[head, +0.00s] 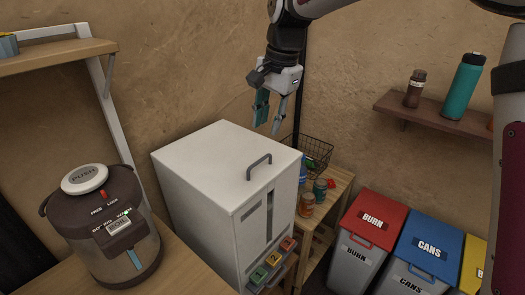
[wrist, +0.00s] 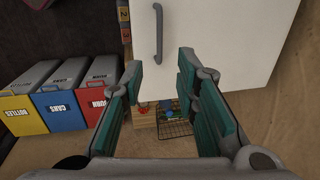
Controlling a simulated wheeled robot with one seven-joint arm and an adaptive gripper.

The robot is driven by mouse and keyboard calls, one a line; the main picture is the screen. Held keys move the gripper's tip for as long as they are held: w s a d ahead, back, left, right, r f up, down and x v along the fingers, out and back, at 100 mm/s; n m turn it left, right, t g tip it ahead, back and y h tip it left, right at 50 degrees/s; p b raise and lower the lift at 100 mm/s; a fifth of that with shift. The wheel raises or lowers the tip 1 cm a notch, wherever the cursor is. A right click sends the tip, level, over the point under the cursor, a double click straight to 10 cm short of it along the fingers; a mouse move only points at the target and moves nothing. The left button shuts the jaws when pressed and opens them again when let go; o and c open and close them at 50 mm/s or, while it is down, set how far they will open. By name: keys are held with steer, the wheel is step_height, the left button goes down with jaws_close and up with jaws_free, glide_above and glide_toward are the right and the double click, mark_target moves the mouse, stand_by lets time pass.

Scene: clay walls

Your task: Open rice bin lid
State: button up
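The rice bin (head: 215,215) is a tall white box with a flat lid (head: 220,165) on top, which looks closed. A grey arched handle (head: 259,166) stands on the lid near its front edge. My gripper (head: 268,128) is above and behind the bin's right side, apart from the handle, with its fingers pointing down. In the wrist view my gripper (wrist: 158,95) has its teal finger pads spread apart with nothing between them. The handle (wrist: 158,35) shows beyond the fingertips, on the white lid (wrist: 215,30).
A hot-water dispenser (head: 108,235) stands left of the bin. A wooden shelf with a wire basket (head: 307,149) and jars (head: 306,205) stands to the right, with the red-lidded BURN bin (head: 367,222) and blue-lidded CANS bin (head: 428,246) beyond. Space above the lid is clear.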

steer(key=p, duration=0.1)
glide_above(262, 172)
step_height(262, 172, down, 10)
steer(key=shift+w+f, duration=0.1)
steer(key=shift+f, duration=0.1)
steer(key=shift+c, duration=0.5)
jaws_close()
